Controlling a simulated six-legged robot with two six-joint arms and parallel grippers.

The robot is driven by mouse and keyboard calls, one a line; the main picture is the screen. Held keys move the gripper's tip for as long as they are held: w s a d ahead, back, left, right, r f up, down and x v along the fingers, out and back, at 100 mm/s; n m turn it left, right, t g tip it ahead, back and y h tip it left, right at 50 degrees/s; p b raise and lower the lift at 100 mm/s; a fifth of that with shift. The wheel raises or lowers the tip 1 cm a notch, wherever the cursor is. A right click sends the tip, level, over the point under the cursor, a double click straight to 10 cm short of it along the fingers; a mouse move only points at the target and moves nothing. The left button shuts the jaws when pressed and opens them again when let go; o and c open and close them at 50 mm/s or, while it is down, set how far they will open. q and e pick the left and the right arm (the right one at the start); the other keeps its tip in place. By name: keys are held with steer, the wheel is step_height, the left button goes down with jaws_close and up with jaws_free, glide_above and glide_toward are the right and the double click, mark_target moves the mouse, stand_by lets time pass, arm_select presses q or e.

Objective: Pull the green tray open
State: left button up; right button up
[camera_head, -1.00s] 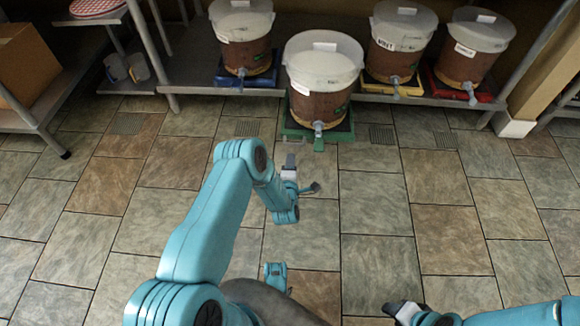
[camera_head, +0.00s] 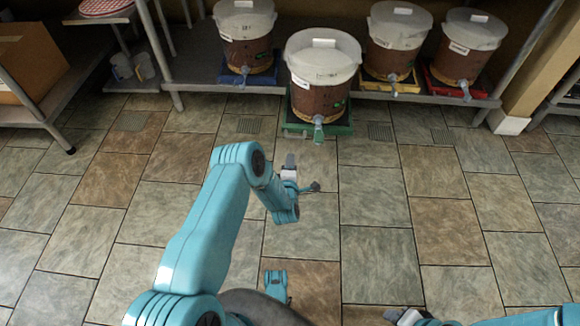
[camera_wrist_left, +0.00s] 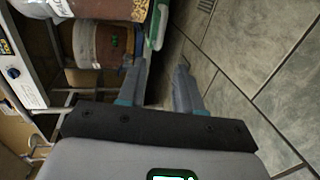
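The green tray (camera_head: 344,129) is at the front edge of the low shelf, under a brown bucket (camera_head: 322,95) with a white lid. This bucket sits farther forward than the others. The bucket's tap hangs over the tray's front. My left gripper (camera_head: 302,172) is open and empty over the floor, in front of the tray and apart from it. In the left wrist view its two fingers (camera_wrist_left: 158,85) are spread, with a green edge of the tray (camera_wrist_left: 158,28) beyond them. My right gripper (camera_head: 402,316) is partly cut off at the bottom edge.
Other lidded buckets stand on a blue tray (camera_head: 230,78), a yellow tray (camera_head: 372,86) and a red tray (camera_head: 480,98) along the shelf (camera_head: 200,88). A cardboard box (camera_head: 30,62) is at the left. The tiled floor in front is clear.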

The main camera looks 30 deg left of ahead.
arm_select(q)
steer(key=shift+s+d, duration=0.15)
arm_select(e)
steer(key=shift+s+d+f, duration=0.1)
steer(key=shift+s+d, duration=0.1)
steer(key=shift+s, duration=0.1)
stand_by(0.3)
